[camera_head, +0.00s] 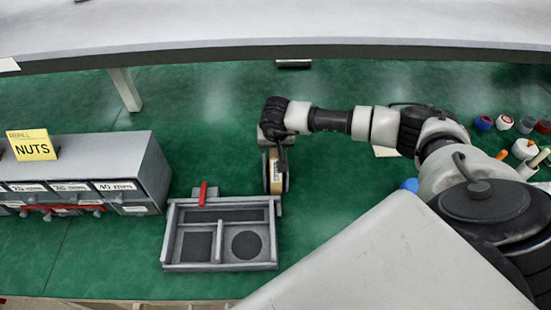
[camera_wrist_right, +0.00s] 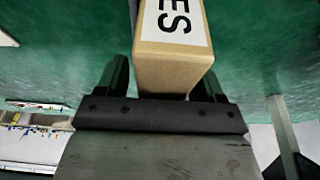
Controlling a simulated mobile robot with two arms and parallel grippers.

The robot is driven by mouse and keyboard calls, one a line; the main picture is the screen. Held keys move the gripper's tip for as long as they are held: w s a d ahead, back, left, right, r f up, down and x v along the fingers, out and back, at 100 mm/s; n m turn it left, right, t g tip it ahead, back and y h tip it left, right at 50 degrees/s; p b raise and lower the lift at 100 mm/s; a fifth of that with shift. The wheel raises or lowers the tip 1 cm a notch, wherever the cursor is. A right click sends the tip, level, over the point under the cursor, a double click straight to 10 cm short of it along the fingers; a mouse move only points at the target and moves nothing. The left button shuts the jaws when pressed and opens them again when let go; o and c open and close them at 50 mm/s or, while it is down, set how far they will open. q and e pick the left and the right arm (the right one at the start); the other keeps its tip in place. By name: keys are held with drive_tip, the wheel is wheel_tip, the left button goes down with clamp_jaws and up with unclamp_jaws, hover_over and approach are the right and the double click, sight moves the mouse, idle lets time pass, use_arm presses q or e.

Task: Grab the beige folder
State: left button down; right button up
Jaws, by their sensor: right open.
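The beige folder (camera_head: 274,172) stands upright at the back right of the grey tray in the head view. In the right wrist view the beige folder (camera_wrist_right: 175,62) has a white label with black letters ending in "ES". My right gripper (camera_head: 276,184) reaches it from behind. In the right wrist view my right gripper (camera_wrist_right: 163,82) is open, with one finger on each side of the folder's near end. A gap shows at the left finger; the right finger is close to the folder. My left gripper is not in view.
A grey divided tray (camera_head: 174,240) with a red piece (camera_head: 203,194) sits in front of the folder. A grey drawer unit (camera_head: 110,150) with a yellow NUTS sign (camera_head: 31,145) stands left. Several small jars and caps lie far right. Green surface between them is clear.

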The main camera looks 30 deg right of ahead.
drive_tip(key=shift+f+b, duration=0.3)
drive_tip(key=shift+b, duration=0.15)
idle(0.5)
clamp_jaws()
drive_tip(key=shift+r, duration=0.1)
